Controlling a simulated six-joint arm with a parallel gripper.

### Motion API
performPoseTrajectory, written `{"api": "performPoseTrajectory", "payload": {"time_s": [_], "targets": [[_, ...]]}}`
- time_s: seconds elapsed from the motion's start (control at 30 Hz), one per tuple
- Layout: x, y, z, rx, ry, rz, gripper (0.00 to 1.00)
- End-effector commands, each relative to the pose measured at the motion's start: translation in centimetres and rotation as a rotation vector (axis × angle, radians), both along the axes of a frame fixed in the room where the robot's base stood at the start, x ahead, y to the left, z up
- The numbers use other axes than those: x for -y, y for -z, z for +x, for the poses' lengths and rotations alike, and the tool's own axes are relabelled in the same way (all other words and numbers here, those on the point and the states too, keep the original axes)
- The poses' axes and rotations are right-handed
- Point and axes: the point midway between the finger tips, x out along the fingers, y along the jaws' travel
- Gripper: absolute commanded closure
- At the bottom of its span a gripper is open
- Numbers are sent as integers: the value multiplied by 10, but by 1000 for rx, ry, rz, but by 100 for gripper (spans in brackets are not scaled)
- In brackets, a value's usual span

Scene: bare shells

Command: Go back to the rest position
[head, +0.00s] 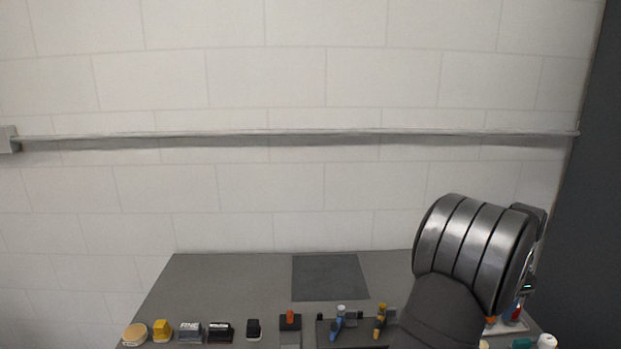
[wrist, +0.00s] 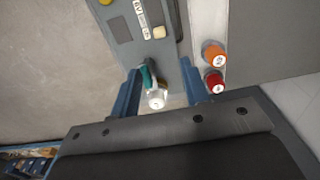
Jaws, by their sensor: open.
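My gripper (wrist: 162,80) shows in the wrist view as two blue fingers spread apart, with a wide gap between them. A small white-capped item with a teal part (wrist: 156,97) shows in the gap between the fingers. I cannot tell how far below the fingers it is. In the head view my dark, ribbed arm link fills the right side of the table, and my fingers cannot be made out there.
Orange (wrist: 213,54) and red (wrist: 213,82) capped items stand right of the fingers. A grey table (head: 220,280) bears a dark mat (head: 330,277). Along its front are a round tan item (head: 135,334), a yellow block (head: 162,330), and blue (head: 337,325) and yellow (head: 380,320) tools.

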Motion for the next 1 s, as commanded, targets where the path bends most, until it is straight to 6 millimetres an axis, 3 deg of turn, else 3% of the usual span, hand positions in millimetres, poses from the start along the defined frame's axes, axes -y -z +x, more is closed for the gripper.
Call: {"api": "performPoseTrajectory", "payload": {"time_s": [0.6,0.77,1.0], "targets": [[-2,127,0,-4,-1,6,58],[-35,122,1,0,-4,2,58],[-30,70,1,2,-1,-1,58]]}}
